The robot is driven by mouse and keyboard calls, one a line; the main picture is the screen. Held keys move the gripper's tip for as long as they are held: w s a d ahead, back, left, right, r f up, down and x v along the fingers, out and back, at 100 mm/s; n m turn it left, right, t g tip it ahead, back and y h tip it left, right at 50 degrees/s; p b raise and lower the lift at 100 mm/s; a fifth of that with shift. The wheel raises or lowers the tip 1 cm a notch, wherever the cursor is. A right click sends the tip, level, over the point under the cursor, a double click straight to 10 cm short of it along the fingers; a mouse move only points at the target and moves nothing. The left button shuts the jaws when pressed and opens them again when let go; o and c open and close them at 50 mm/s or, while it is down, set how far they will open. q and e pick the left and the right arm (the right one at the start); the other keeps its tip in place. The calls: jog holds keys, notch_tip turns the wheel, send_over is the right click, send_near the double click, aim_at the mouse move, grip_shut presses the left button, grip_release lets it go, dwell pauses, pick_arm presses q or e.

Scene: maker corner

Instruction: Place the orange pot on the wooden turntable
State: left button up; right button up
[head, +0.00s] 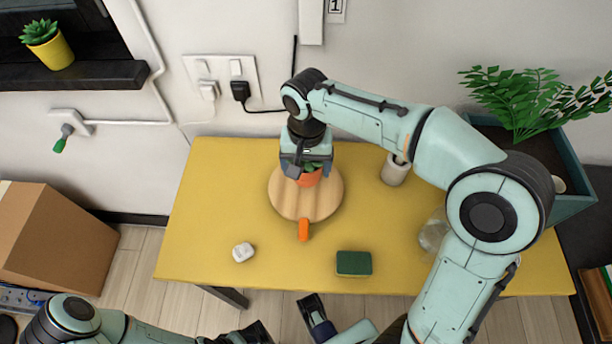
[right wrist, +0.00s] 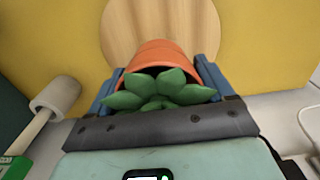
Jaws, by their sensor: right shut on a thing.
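The orange pot (head: 309,179) holds a green succulent and is gripped by my right gripper (head: 307,172). In the right wrist view the pot (right wrist: 160,52) sits between the two blue fingers, with the plant leaves toward the camera. The round wooden turntable (head: 290,203) lies on the yellow table, and its pale top also shows in the right wrist view (right wrist: 150,20). The pot overlaps the turntable in the head view; whether it touches the top is unclear. My left gripper (head: 288,325) is partly cut off at the bottom edge, away from the table objects.
On the yellow table (head: 205,210), an orange item (head: 303,229) is at the turntable's front edge. A white item (head: 243,252), a green sponge (head: 354,263), a pale cup (head: 394,172) and a clear glass item (head: 433,236) stand around. The table's left side is clear.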

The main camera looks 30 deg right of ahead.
aim_at(306, 176)
jog(key=shift+f+b, duration=0.45)
jog(key=shift+f, duration=1.75)
jog(key=shift+f, duration=0.2)
jog(key=o, duration=1.1)
jog(key=shift+o, duration=0.2)
jog(key=shift+r, duration=0.15)
notch_tip(306, 176, up, 12)
jog(key=p, duration=0.2)
jog(key=shift+r+p, duration=0.1)
jog(key=shift+p, duration=0.3)
